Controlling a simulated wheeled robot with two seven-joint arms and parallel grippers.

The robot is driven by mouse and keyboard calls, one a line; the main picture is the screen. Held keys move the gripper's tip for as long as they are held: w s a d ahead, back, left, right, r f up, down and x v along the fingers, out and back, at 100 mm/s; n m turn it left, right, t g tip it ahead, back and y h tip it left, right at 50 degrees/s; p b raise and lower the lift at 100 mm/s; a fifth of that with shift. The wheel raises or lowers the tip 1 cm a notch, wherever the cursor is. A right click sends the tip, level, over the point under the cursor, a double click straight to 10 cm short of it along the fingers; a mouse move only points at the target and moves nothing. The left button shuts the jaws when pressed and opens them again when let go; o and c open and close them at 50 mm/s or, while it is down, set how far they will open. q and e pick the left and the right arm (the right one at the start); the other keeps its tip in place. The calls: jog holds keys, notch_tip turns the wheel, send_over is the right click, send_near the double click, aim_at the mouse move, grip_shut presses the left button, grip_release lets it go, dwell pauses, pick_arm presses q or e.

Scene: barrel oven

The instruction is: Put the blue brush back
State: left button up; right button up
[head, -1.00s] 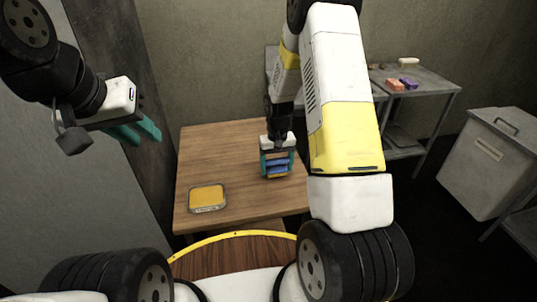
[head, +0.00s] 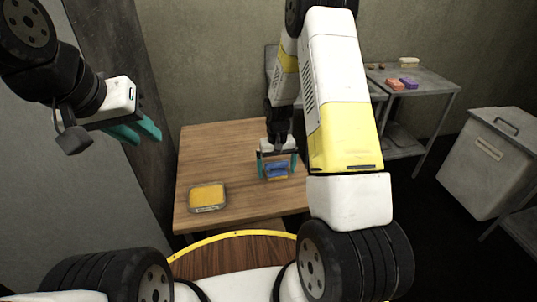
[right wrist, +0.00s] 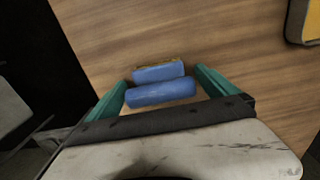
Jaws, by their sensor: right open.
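The blue brush (head: 277,172) lies on the wooden table (head: 225,150), near its right side. In the right wrist view it shows as two blue bars (right wrist: 160,92) side by side, with a thin yellowish edge at the far one. My right gripper (head: 277,168) is open above and around it, one teal finger at each end. In the wrist view small gaps show between the fingers and the bars. My left gripper (head: 137,132) hangs at the upper left, away from the table; its fingers are seen obliquely and their opening is unclear.
A grey-rimmed tray with a yellow pad (head: 207,197) lies at the table's front left. A metal side table (head: 430,80) at the back right bears orange (head: 395,84) and purple (head: 409,82) blocks. A grey bin (head: 488,160) stands at far right. The table's back left is clear.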

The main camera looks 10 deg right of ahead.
aim_at(277, 163)
notch_tip(277, 163, up, 12)
jog(key=shift+f, duration=0.25)
jog(key=s+r+t, duration=0.2)
jog(key=s+r, duration=0.2)
jog(key=r, duration=0.7)
jog(key=s+a+r+t+y, duration=0.1)
jog(key=s+r+t, duration=0.1)
jog(key=s+r, duration=0.4)
jog(key=s+a+r+t+y, duration=0.1)
jog(key=s+r, duration=0.6)
jog(key=s, duration=0.7)
jog(key=shift+t, duration=0.6)
jog(key=shift+s+a, duration=0.1)
